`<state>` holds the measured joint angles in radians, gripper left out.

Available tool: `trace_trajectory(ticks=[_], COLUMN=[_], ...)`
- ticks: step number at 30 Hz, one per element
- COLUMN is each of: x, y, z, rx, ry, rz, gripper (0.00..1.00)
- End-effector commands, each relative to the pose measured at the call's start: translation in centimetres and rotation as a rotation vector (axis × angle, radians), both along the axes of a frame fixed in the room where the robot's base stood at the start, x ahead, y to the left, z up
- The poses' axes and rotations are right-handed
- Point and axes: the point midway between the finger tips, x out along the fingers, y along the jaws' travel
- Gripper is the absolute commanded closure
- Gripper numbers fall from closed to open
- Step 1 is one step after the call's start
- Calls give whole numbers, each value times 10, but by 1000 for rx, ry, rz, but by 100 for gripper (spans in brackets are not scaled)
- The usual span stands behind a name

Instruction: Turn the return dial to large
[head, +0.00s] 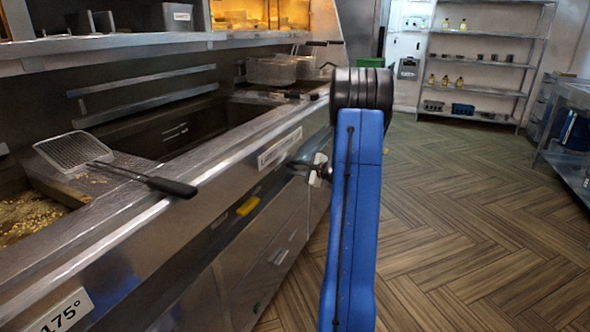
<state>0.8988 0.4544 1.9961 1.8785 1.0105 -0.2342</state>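The front panel of the steel frying range (150,222) runs from the lower left toward the back centre. My blue arm rises in front of the right part of the range. My gripper (317,170) shows only in small part to the left of the arm, close to the front panel. Its fingers are too small and too covered to tell whether they are open or shut. I cannot make out the return dial; it may be hidden behind the gripper or arm. A yellow handle (248,206) is on the front panel, left of and lower than the gripper.
A skimmer (75,152) lies on the range top, its dark handle reaching over the front edge. Fry baskets (272,71) stand further back. A label reading 175° (62,314) is at lower left. Open wooden floor (470,220) lies right, before shelves (485,60).

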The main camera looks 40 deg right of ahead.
Motion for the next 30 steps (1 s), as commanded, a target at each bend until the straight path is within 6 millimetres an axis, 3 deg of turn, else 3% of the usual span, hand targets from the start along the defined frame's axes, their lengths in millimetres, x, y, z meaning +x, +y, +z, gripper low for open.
trace_trajectory(ticks=[5, 8, 20, 30], x=[0, 0, 0, 0], y=[0, 0, -1, -2], z=[0, 0, 0, 1], rx=[0, 0, 43, 259], ry=[0, 0, 19, 108], rz=[0, 0, 0, 0], gripper=[77, 100, 100, 100])
